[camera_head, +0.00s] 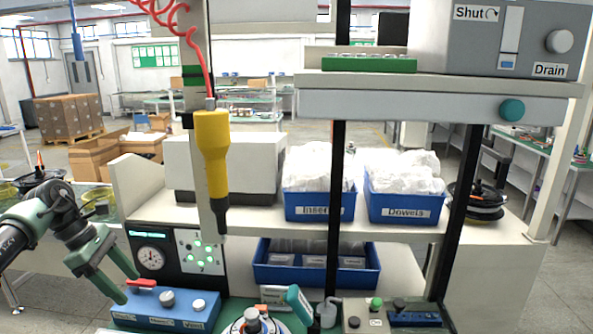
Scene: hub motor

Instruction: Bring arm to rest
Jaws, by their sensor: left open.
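My left arm (50,228) comes in from the left edge, with green and dark links. My left gripper (128,286) is open, its two green fingers pointing down and to the right. Nothing shows between the fingers. The fingertips appear close to the left end of a blue control box (172,322) with a red lever and grey knobs; I cannot tell whether they touch it. My right gripper is not in view.
A yellow power driver (212,150) hangs from a red coiled hose over the bench. A gauge panel (152,258) stands behind the blue box. Blue bins (320,213) sit on the shelf. A round fixture (240,328) and a teal-headed tool (299,304) are at the front.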

